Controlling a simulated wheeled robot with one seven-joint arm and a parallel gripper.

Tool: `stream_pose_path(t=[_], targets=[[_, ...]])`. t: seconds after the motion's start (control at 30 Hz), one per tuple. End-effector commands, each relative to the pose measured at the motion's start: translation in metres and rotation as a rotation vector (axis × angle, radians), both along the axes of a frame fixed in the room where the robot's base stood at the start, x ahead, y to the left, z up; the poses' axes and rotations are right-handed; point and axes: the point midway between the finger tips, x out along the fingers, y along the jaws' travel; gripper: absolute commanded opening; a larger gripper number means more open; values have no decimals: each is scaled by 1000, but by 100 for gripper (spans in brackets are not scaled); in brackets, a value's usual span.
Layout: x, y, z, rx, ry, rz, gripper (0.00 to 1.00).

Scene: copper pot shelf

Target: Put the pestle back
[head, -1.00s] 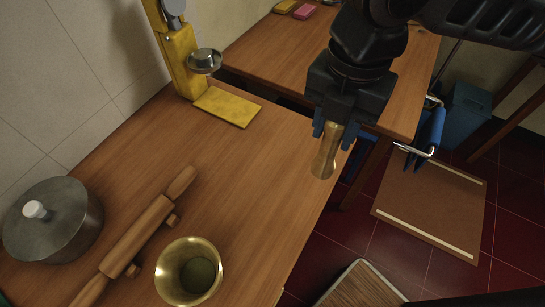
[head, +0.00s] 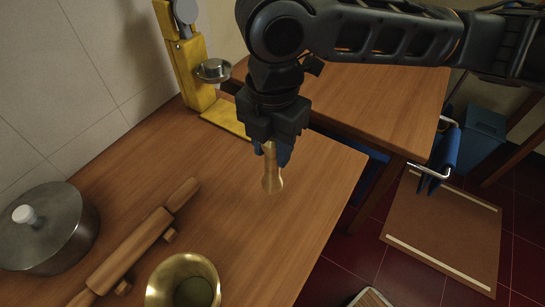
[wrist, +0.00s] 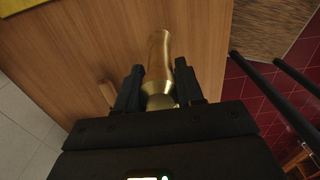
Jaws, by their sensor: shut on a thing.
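My gripper (head: 272,152) is shut on the brass pestle (head: 272,178), which hangs upright with its wider end down above the wooden counter. In the wrist view the pestle (wrist: 159,58) runs forward from between the two fingers (wrist: 160,86). The brass mortar (head: 183,268) stands on the counter at the lower part of the head view, cut off by the frame edge. Its mouth is open and something greenish shows inside. The pestle is apart from the mortar, farther back and to its right.
A rolling pin (head: 133,250) lies on a stand left of the mortar. A lidded metal pot (head: 48,232) stands by the wall. A yellow press (head: 190,70) stands at the back. The counter (head: 300,215) is clear around the pestle; its edge drops to a red floor.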

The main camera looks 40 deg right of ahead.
Motion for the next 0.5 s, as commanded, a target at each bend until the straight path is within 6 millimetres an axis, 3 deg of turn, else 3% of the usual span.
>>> stream_pose_path(t=[0.3,0.5], targets=[[0,0,-34,1,1,-2,7],[0,0,-40,0,-1,0,7]])
